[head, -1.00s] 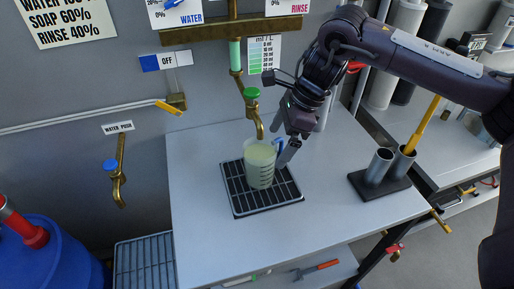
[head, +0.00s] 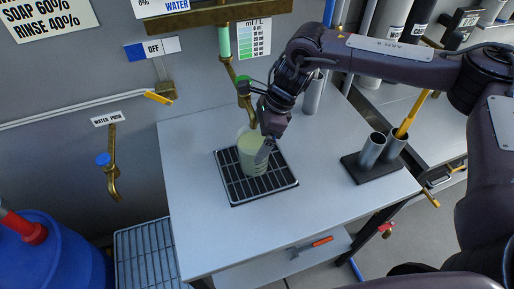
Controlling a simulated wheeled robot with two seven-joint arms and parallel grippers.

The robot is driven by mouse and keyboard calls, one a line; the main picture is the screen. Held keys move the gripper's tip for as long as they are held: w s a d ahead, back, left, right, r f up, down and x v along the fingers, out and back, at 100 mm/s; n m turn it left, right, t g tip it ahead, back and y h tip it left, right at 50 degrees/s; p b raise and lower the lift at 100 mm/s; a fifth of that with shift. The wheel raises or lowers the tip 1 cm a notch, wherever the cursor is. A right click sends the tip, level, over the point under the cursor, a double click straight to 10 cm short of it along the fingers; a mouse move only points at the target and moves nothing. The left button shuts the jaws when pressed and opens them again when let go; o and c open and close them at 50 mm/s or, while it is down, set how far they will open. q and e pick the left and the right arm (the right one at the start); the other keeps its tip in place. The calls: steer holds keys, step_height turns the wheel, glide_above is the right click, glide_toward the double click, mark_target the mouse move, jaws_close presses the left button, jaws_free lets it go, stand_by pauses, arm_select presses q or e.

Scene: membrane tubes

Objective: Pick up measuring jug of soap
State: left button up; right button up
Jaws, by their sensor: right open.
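The measuring jug of soap (head: 249,158) stands upright on the black drain grid (head: 236,189) on the white table, below the brass tap. It is clear and holds pale yellow-green liquid. My right gripper (head: 264,152) points down at the jug's right side, where the handle is, and covers the handle and part of the rim. Its jaws are open. I cannot tell whether a finger touches the jug. My left gripper is not in view.
The brass tap (head: 251,112) with a green knob hangs just behind the jug. A black stand (head: 376,168) with two metal tubes is to the right, one holding a yellow tool. The table's front and left areas are clear.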

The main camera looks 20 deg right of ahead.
steer(key=c, duration=1.8)
steer(key=shift+r, duration=0.1)
steer(key=shift+c, duration=1.3)
